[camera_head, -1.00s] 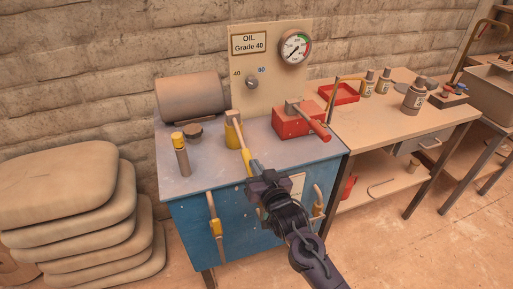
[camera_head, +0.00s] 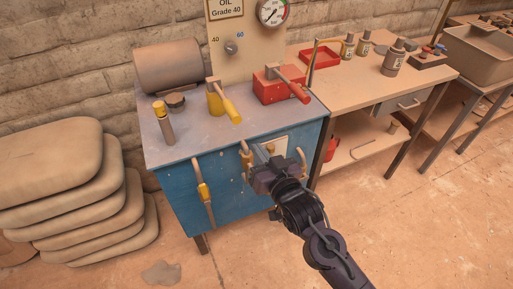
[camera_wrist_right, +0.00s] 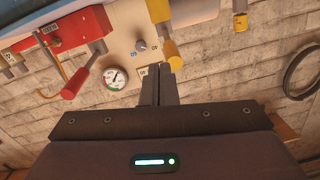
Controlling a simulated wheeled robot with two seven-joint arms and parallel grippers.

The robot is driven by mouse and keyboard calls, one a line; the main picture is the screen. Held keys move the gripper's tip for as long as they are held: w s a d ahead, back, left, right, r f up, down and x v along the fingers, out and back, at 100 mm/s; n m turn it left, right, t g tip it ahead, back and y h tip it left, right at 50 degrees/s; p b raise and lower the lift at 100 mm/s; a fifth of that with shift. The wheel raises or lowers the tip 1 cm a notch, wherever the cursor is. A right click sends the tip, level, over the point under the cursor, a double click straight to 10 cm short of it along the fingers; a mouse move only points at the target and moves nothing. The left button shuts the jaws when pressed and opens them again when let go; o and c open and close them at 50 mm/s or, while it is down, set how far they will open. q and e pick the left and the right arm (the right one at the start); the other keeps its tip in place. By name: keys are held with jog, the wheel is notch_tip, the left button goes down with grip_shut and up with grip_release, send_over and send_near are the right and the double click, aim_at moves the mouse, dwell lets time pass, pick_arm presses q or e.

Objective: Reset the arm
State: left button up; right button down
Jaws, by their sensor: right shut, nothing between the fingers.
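My right gripper (camera_head: 260,155) is shut and empty, in front of the blue cabinet's top front edge (camera_head: 225,147) in the head view. Its closed fingers also show in the right wrist view (camera_wrist_right: 160,87). A yellow lever (camera_head: 232,112) stands on the cabinet top, beyond the fingertips and apart from them in the head view. In the wrist view the yellow lever (camera_wrist_right: 171,53) appears just past the fingertips. A red box with a red lever (camera_head: 290,88) stands to its right. My left gripper is not in view.
A yellow-capped cylinder (camera_head: 164,125) and a grey drum (camera_head: 180,65) stand on the cabinet's left. A gauge (camera_head: 271,12) is on the back panel. A bench with a red tray (camera_head: 320,57) and bottles is at right. Stacked sacks (camera_head: 60,190) lie left.

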jog(key=shift+w, duration=0.1)
dwell(0.6)
jog(key=s+d+f+g+h, duration=0.1)
jog(key=s+d+f+g, duration=0.15)
jog(key=f, duration=0.95)
jog(key=s+d+f+g+h, duration=0.2)
jog(key=s+d+f, duration=0.15)
jog(key=f, duration=0.85)
jog(key=s+d+f+g+h, duration=0.1)
jog(key=s+d+f+g, duration=0.15)
jog(key=f, duration=0.85)
jog(key=s+d+f+g+h, duration=0.1)
jog(key=s+d+f+g, duration=0.3)
jog(key=s+f, duration=0.95)
jog(key=s+d+f+g, duration=0.1)
jog(key=s+f, duration=0.2)
jog(key=s, duration=0.3)
jog(key=s+d+f+g, duration=0.1)
jog(key=s+d+f, duration=0.1)
jog(key=s, duration=0.5)
jog(key=s+d+f+g+h, duration=0.1)
jog(key=s+d+f+g, duration=0.1)
jog(key=s, duration=0.5)
jog(key=shift+f, duration=0.9)
jog(key=shift+s, duration=0.1)
